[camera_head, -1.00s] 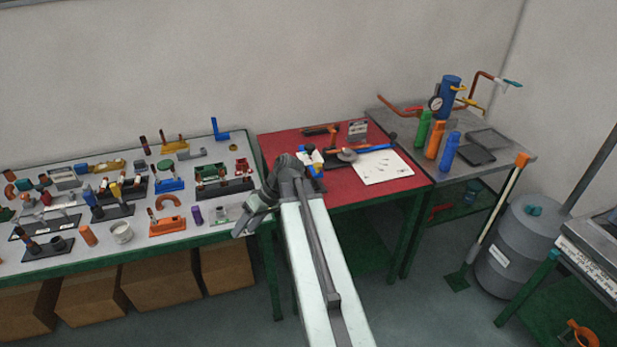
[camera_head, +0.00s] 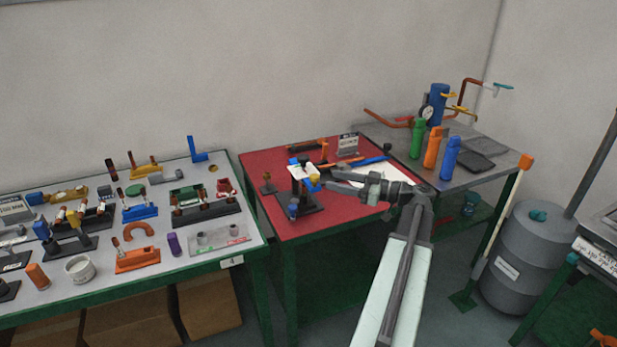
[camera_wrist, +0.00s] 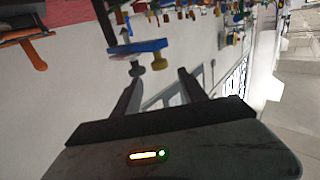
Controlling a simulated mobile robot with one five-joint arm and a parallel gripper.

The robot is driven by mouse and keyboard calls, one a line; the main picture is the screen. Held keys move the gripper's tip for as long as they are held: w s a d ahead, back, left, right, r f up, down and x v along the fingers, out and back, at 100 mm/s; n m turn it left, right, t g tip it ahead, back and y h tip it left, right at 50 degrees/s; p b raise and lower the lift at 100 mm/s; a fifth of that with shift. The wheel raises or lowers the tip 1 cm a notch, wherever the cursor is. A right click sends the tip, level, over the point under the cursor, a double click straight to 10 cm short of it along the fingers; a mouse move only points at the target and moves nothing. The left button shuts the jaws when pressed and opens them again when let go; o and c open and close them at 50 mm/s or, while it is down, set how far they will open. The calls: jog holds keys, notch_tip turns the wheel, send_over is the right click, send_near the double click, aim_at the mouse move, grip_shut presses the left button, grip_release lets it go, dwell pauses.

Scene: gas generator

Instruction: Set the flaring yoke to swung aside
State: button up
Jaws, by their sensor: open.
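On the red tabletop a dark stand (camera_head: 297,205) carries a small upright device with white, blue and yellow parts (camera_head: 307,177). This may be the flaring yoke, but the head view is too small to make out its joint or swing position. My gripper (camera_head: 335,179) reaches in from the right, pointing left, with its fingertips close to the device's right side. Contact cannot be told. In the wrist view my gripper (camera_wrist: 158,85) has its fingers apart with nothing between them. A blue bar with yellowish knobs (camera_wrist: 138,48) shows ahead of the fingertips; I cannot tell whether it is the yoke.
The left bench (camera_head: 215,250) is crowded with small tools and stands. A white sheet (camera_head: 363,190) lies under my gripper on the red table (camera_head: 272,168). Green, orange (camera_head: 433,147) and blue bottles stand on the grey table at right. A grey drum (camera_head: 520,260) stands on the floor.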

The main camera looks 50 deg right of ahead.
aim_at(314, 176)
jog(key=x, duration=0.7)
jog(key=shift+w+a, duration=0.2)
jog(key=shift+w, duration=0.1)
grip_shut()
dwell(1.0)
